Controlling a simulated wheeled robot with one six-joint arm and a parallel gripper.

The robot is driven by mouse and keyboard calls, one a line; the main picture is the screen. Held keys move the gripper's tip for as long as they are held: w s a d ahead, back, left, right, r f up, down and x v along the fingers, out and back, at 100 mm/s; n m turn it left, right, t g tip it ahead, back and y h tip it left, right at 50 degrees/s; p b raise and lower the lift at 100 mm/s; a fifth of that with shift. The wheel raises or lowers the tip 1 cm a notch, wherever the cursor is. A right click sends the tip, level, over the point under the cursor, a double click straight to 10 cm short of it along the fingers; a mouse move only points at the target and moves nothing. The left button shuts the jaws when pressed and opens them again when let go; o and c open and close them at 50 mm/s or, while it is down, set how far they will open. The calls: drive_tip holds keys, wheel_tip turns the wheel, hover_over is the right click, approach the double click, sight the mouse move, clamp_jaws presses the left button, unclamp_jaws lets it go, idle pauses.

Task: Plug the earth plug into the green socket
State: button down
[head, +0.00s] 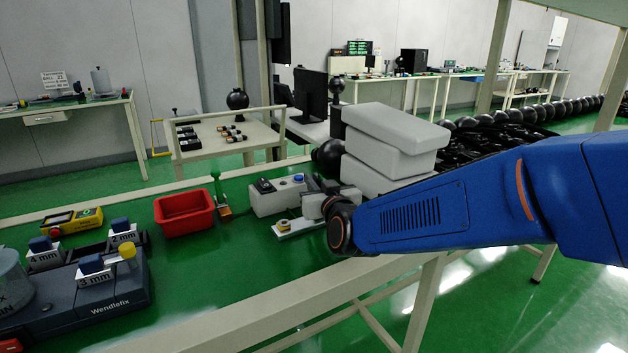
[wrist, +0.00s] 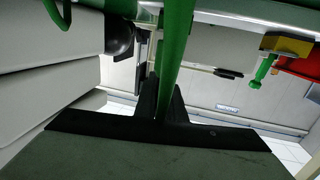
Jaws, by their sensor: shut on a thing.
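My gripper (wrist: 165,100) is shut on a long green bar-shaped thing, which I take to be the earth plug (wrist: 176,45). It runs up out of the wrist view, so its far end is hidden. In the head view my gripper (head: 318,202) is beside a grey box (head: 278,198) with a black and a blue part on top. The held plug cannot be made out there. A green curved piece (wrist: 58,12) shows at the top left of the wrist view. I cannot tell which thing is the green socket.
A red bin (head: 184,213) stands left of the grey box, with a small upright green piece (head: 216,188) between them. A plate with a yellow knob (head: 283,226) lies in front of the box. Pale stacked blocks (head: 390,140) stand close behind my arm.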

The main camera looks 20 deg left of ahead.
drive_tip(key=shift+f, duration=0.45)
drive_tip(key=c, duration=1.8)
unclamp_jaws()
drive_tip(key=shift+o, duration=0.2)
drive_tip(key=shift+r, duration=0.1)
wheel_tip(320, 180, up, 10)
